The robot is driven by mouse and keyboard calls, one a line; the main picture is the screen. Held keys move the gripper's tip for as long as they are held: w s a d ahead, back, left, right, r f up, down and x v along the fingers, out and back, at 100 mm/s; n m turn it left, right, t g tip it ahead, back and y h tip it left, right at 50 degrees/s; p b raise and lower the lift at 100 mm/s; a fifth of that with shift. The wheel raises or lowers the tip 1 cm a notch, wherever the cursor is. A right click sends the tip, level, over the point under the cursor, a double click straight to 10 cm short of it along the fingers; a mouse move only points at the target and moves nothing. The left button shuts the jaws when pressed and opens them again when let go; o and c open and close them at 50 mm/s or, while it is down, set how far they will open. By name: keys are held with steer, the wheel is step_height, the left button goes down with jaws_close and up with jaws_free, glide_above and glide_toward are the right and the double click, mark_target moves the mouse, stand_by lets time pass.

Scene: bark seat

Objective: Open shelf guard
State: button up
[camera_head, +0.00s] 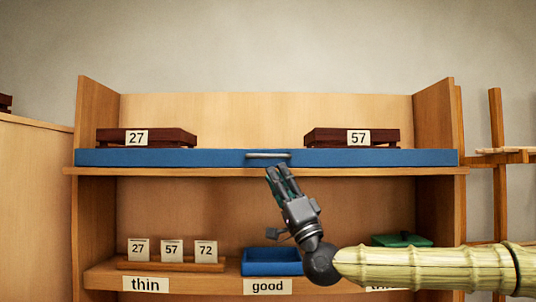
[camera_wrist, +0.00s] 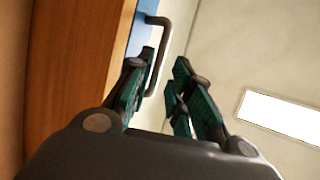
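The shelf guard (camera_head: 360,158) is a long blue bar across the front edge of the upper shelf, with a grey handle (camera_head: 268,155) at its middle. My gripper (camera_head: 279,172) points up and sits just below the handle in the head view. In the wrist view, my gripper (camera_wrist: 166,75) is open, with teal-padded fingers apart and nothing held. The handle (camera_wrist: 158,50) lies ahead of the fingertips, nearer the left finger; I cannot tell whether they touch. A strip of the blue guard (camera_wrist: 144,20) shows behind it.
Dark wooden trays labelled 27 (camera_head: 147,138) and 57 (camera_head: 350,138) stand behind the guard. Below are a rack (camera_head: 170,264) with numbered cards, a blue tray (camera_head: 271,262) and a green item (camera_head: 402,240). A cabinet (camera_head: 35,200) stands left. My arm crosses the lower right.

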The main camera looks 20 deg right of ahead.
mark_target(268, 156)
steer(key=shift+p+x, duration=1.2)
steer(key=shift+x, duration=2.4)
steer(key=shift+c, duration=0.4)
jaws_close()
